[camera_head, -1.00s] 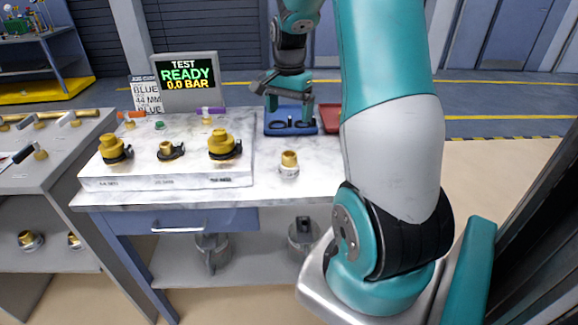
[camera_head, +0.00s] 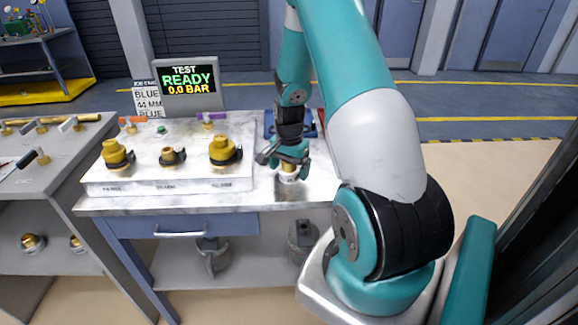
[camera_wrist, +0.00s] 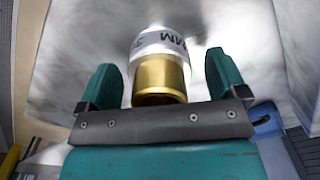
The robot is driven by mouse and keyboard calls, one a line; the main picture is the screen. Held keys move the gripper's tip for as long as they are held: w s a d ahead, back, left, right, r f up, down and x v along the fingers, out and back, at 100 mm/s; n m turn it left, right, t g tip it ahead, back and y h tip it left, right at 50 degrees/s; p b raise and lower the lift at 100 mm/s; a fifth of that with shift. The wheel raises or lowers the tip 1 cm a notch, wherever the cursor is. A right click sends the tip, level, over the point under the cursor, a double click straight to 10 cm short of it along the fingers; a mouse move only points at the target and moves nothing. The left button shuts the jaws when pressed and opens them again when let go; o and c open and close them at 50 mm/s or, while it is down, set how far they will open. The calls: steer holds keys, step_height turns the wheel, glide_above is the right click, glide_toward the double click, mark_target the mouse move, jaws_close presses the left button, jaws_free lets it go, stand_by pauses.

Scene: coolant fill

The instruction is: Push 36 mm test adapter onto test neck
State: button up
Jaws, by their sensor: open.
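The test adapter (camera_wrist: 160,76) is a brass cylinder with a white band; part of its lettering reads "MM". It stands on the marble tabletop, right of the white fixture block. In the head view only its pale lower part (camera_head: 288,178) shows under my gripper (camera_head: 284,160). In the wrist view the adapter lies between the two teal fingers of my gripper (camera_wrist: 162,78), with gaps on both sides. The gripper is open. Three brass fittings stand on the block: left (camera_head: 115,154), a smaller middle one (camera_head: 172,156) and right (camera_head: 223,151). I cannot tell which is the test neck.
A screen (camera_head: 187,85) reads "TEST READY 0.0 BAR". A sign (camera_head: 148,98) beside it reads "BLUE 44 MM". Orange (camera_head: 131,120) and purple (camera_head: 211,116) handles stand behind the fittings. A blue tray (camera_head: 270,126) is partly hidden behind my arm.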

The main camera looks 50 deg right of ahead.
steer(key=shift+f, duration=0.35)
steer(key=c, duration=1.1)
